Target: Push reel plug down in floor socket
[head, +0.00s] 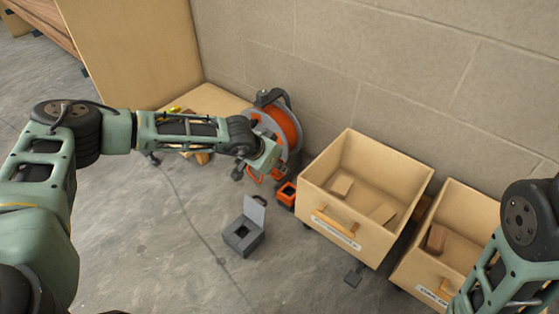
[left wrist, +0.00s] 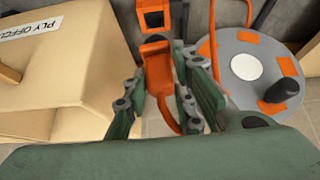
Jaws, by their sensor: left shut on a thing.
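The cable reel (head: 289,129) has an orange drum and grey side disc and stands against the wall. The disc also shows in the left wrist view (left wrist: 244,68). My left gripper (left wrist: 160,88) is shut on the orange reel plug (left wrist: 157,58), with an orange cable curving below it. In the head view my left gripper (head: 262,163) is in front of the reel, and the plug is mostly hidden there. A grey box with a raised lid (head: 240,238), which looks like the floor socket, stands on the floor, apart from the gripper. My right gripper is out of view.
A small orange open box (head: 287,194) stands beside the reel. Two wooden bins, a larger one (head: 335,222) and another (head: 425,268), hold offcuts at the right. A dark cable runs over the floor. The concrete floor left of the grey box is mostly clear.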

